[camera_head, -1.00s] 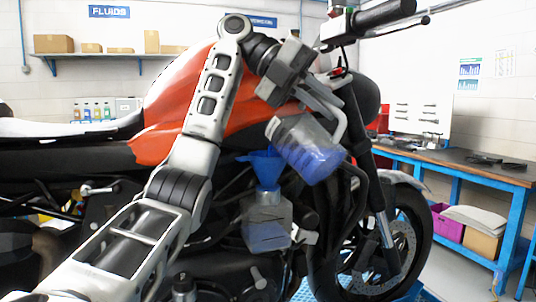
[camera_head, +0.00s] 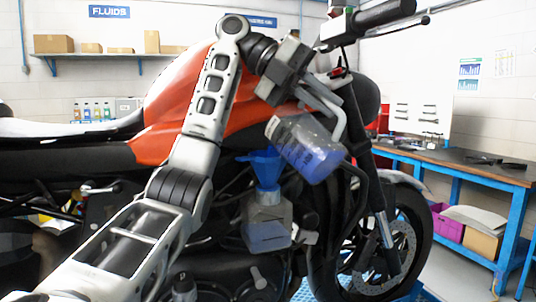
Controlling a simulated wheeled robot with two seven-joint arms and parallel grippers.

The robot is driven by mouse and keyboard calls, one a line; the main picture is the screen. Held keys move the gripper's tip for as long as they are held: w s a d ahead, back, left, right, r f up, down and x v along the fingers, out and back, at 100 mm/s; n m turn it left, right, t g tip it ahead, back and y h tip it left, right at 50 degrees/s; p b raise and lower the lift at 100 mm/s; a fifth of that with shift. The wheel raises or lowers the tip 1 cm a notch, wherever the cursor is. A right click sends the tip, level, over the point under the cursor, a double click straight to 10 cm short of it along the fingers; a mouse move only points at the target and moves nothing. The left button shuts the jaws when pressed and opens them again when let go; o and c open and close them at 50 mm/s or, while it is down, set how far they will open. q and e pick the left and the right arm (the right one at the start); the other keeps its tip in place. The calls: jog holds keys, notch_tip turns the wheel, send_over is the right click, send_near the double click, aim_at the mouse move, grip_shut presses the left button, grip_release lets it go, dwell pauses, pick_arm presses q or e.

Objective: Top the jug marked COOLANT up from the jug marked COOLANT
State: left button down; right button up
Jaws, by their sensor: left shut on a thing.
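A clear jug (camera_head: 304,149) with blue liquid is held tilted in front of the motorcycle, its lower end toward the right. My left gripper (camera_head: 322,101) is shut on this jug at its upper right side. A blue funnel (camera_head: 263,169) stands in the neck of a second translucent jug (camera_head: 267,223), below and left of the held jug. The second jug is upright with blue liquid in its lower part. The held jug is apart from the funnel. I cannot read the markings on either jug. My right gripper is not in view.
An orange and black motorcycle (camera_head: 180,110) fills the middle, close behind the jugs. A blue workbench (camera_head: 470,170) with bins under it stands at the right. A shelf (camera_head: 110,56) with boxes hangs on the back wall, and several small bottles (camera_head: 97,111) stand at the left.

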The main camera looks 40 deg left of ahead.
aim_at(334, 142)
pick_arm(q)
jog(key=shift+a+r+h, duration=0.55)
jog(key=shift+r+h, duration=0.05)
jog(key=shift+r, duration=0.1)
dwell(2.4)
jog(key=shift+f, duration=0.1)
jog(key=shift+d+f+y, duration=0.95)
jog(key=shift+f+y, duration=0.15)
jog(key=shift+f, duration=0.1)
jog(key=shift+d+f+m+y, duration=0.25)
jog(key=shift+d+f+y, duration=0.15)
jog(key=shift+f+y, duration=0.3)
jog(key=shift+d+f+m+y, duration=0.25)
jog(key=shift+d+f+y, duration=0.15)
jog(key=shift+f+y, duration=0.25)
jog(key=d+r+m+y, duration=0.1)
jog(key=d+r+y, duration=0.4)
jog(key=d+y, duration=0.2)
jog(key=shift+s+d, duration=0.35)
jog(key=shift+d, duration=0.6)
